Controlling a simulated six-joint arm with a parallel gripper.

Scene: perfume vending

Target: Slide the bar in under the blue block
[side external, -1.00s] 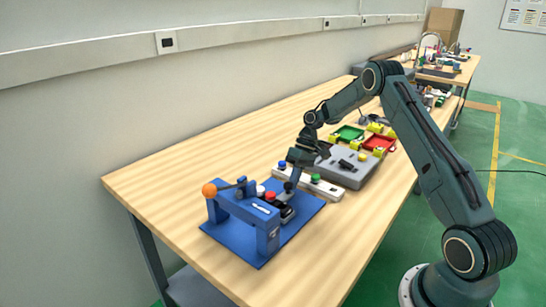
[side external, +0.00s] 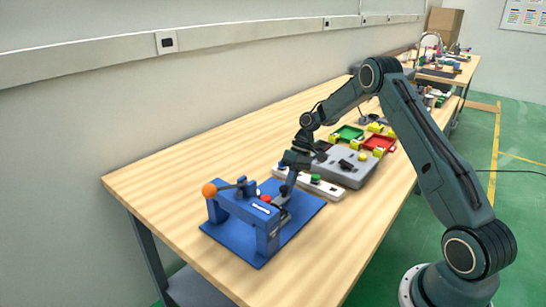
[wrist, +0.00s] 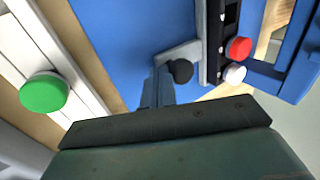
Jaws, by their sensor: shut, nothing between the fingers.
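The blue block (side external: 240,209) stands on a blue base plate (side external: 302,216), with an orange-ball lever at its left end. The bar is a dark strip with a grey edge (wrist: 203,45). It lies along the block's near side in the wrist view, with a red cap (wrist: 238,48) and a white cap (wrist: 235,73) beside the blue block (wrist: 296,75). In the side view the red cap (side external: 266,198) shows just behind the block's top; much of the bar is hidden. My gripper (side external: 286,190) is shut and empty, low beside the bar. Its tips (wrist: 158,88) are near a black knob (wrist: 181,71).
A white strip (side external: 325,189) with a green button (side external: 315,178) lies close behind the base plate. The table's left part is clear.

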